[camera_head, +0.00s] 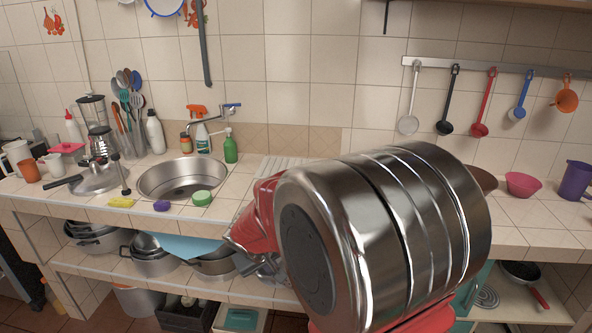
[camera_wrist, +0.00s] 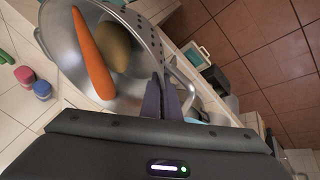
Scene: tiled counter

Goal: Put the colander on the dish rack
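The colander (camera_wrist: 72,69) is a silver bowl with small holes in its upper wall, in the upper left of the wrist view. An orange carrot (camera_wrist: 91,53) and a brownish potato-like thing (camera_wrist: 114,46) lie inside it. My gripper (camera_wrist: 164,85) has its dark fingers close together at the colander's rim, and they look shut on it; the exact contact is hidden. In the head view my arm hides the gripper and the colander. A white ribbed surface (camera_head: 285,166) shows right of the sink; I cannot tell whether it is the dish rack.
The sink (camera_head: 183,177) lies left of my arm, with yellow (camera_head: 121,202), purple (camera_head: 161,206) and green (camera_head: 202,198) sponges along its front. A pink bowl (camera_head: 523,184) and a purple cup (camera_head: 575,181) stand at the right. Pots (camera_head: 150,258) fill the shelf below the counter.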

